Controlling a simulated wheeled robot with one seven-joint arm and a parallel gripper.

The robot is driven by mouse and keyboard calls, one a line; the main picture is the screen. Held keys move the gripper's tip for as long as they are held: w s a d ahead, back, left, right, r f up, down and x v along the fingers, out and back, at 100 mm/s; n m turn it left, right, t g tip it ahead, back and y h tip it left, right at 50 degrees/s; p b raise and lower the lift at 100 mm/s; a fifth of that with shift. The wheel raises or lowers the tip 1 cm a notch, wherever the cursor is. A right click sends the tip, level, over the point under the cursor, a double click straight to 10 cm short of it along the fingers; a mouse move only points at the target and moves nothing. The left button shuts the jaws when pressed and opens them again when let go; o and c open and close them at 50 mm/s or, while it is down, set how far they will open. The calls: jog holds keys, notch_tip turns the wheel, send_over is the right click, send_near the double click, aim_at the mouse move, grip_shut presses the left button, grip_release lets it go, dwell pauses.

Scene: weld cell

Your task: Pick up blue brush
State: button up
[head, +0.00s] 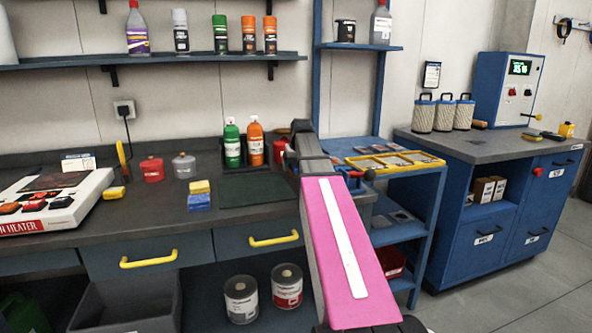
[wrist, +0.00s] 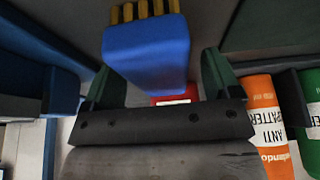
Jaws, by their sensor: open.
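The blue brush (wrist: 145,52), a blue block with tan bristles along its top edge, shows large in the wrist view. My gripper (wrist: 160,70) is open, with one dark green finger on each side of the brush in that view. Whether the fingers touch it, I cannot tell. In the head view my gripper (head: 302,130) is at the back of the bench, beside the spray bottles. I cannot make out the brush there; my arm covers that area.
A green bottle (head: 232,145) and an orange bottle (head: 255,146) stand left of my gripper. A red can (head: 153,168), a grey can (head: 184,165) and a yellow-and-blue block pair (head: 199,196) are further left. A blue shelf cart (head: 430,190) stands to the right.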

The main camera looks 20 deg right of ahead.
aim_at(296, 163)
jog(key=shift+f, duration=0.1)
dwell(0.3)
jog(key=c, duration=1.1)
jog(key=shift+o, duration=0.2)
jog(key=shift+r, duration=0.8)
notch_tip(296, 163, up, 3)
jog(key=shift+w+f, duration=0.1)
jog(key=shift+f, duration=0.05)
jog(key=s+a+r, duration=0.7)
jog(key=s, duration=0.2)
jog(key=shift+a, duration=0.4)
jog(key=shift+r, duration=0.1)
